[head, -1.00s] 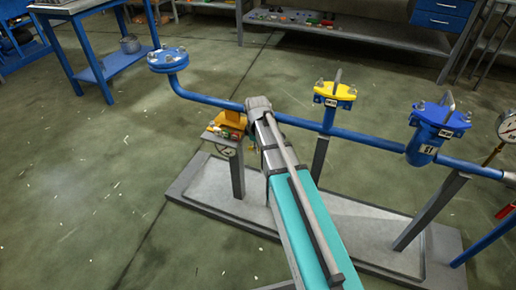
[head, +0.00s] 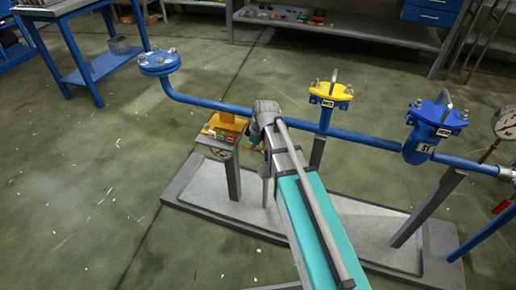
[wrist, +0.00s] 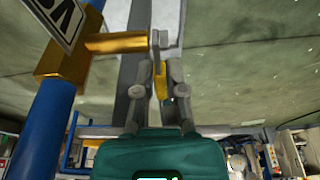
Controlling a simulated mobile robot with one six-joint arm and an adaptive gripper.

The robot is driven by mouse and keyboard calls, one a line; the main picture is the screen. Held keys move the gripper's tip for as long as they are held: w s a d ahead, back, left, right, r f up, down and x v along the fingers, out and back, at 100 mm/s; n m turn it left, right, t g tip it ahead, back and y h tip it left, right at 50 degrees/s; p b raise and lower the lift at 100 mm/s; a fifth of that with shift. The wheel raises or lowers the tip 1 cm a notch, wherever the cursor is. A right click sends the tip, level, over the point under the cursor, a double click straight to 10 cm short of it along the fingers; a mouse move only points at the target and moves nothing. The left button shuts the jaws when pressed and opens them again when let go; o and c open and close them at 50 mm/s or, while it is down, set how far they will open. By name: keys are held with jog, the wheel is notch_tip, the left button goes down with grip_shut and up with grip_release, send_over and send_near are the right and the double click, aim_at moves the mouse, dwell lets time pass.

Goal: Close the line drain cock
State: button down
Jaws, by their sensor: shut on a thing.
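The line drain cock shows in the wrist view as a brass body (wrist: 62,60) on a blue pipe, with a brass stub (wrist: 115,43) running right to a grey end piece. A yellow lever (wrist: 160,78) hangs from that end piece between my two grey fingers. My gripper (wrist: 162,72) is shut on this yellow lever. In the head view, an orange-yellow fitting (head: 227,124) sits on the blue pipe just left of my wrist. My gripper is mostly hidden there behind my arm; the lever's exact angle is hard to tell.
The blue pipe (head: 365,141) runs right past a yellow-topped valve (head: 331,92), a blue-topped valve (head: 437,113) and a gauge (head: 507,122). Grey posts rise from a base plate (head: 205,195). Open floor lies left.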

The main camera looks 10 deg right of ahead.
jog(key=shift+s, duration=0.15)
jog(key=c, duration=0.8)
grip_release()
jog(key=shift+a, duration=0.1)
jog(key=shift+o, duration=0.5)
jog(key=shift+w+r, duration=0.2)
notch_tip(320, 180, up, 9)
jog(key=p, duration=0.9)
jog(key=shift+f, duration=0.1)
jog(key=shift+r+p, duration=0.55)
jog(key=shift+p, duration=0.05)
